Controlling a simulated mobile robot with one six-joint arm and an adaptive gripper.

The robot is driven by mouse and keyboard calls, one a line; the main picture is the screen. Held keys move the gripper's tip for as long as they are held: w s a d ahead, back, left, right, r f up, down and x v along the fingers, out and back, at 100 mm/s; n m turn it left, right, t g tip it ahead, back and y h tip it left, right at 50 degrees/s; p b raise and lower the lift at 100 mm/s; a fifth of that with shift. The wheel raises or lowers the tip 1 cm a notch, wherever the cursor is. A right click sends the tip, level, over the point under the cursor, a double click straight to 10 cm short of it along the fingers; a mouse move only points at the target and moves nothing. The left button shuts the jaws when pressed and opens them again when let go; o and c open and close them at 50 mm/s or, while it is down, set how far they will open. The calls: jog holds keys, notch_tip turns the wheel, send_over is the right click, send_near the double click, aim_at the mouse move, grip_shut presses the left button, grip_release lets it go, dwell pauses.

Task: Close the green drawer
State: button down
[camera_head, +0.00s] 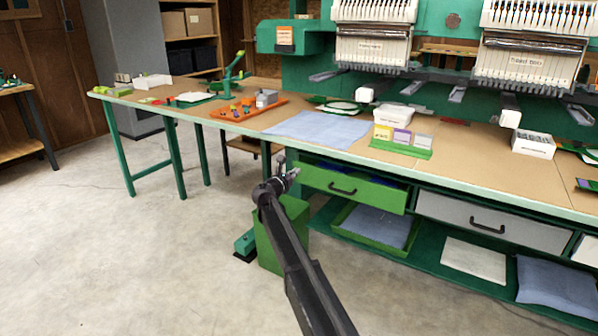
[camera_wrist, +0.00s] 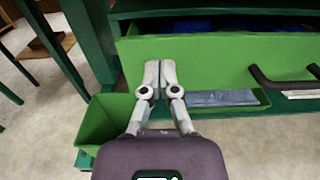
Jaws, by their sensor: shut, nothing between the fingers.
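The green drawer (camera_head: 325,180) sits under the bench top and is pulled out, with dark blue contents showing over its front. Its black handle (camera_head: 342,190) is at the middle of the front. In the wrist view the green drawer front (camera_wrist: 215,65) fills the middle and right, with the handle (camera_wrist: 285,80) at the right. My gripper (camera_head: 295,173) is shut and empty at the left end of the drawer front. In the wrist view its fingertips (camera_wrist: 160,64) overlap the left part of the front; I cannot tell whether they touch it.
A green bin (camera_head: 270,255) stands on the floor beneath my gripper. A grey drawer (camera_head: 450,212) is right of the green one. A green tray (camera_head: 362,238) with blue cloth lies on the shelf below. The bench top (camera_head: 235,126) overhangs. The floor (camera_head: 130,270) at left is clear.

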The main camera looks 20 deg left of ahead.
jog(key=s+a, duration=0.2)
jog(key=s, duration=0.8)
jog(key=shift+s, duration=0.25)
jog(key=c, duration=0.7)
grip_release()
jog(key=shift+d, duration=0.2)
jog(key=m+g+p, duration=0.2)
jog(key=m+p, duration=0.1)
jog(key=m, duration=1.5)
send_near(340, 192)
jog(key=d+r+v, duration=0.1)
jog(key=v, duration=0.2)
jog(key=shift+s+a+f, duration=0.1)
jog(key=shift+a+f, duration=0.1)
jog(key=shift+a, duration=0.25)
jog(key=shift+f+b+x, duration=0.15)
jog(key=shift+b+x, duration=0.6)
jog(key=shift+x, duration=2.7)
jog(key=shift+f+b+x, duration=0.15)
jog(key=shift+b+x, duration=0.55)
jog(key=shift+x, duration=2.8)
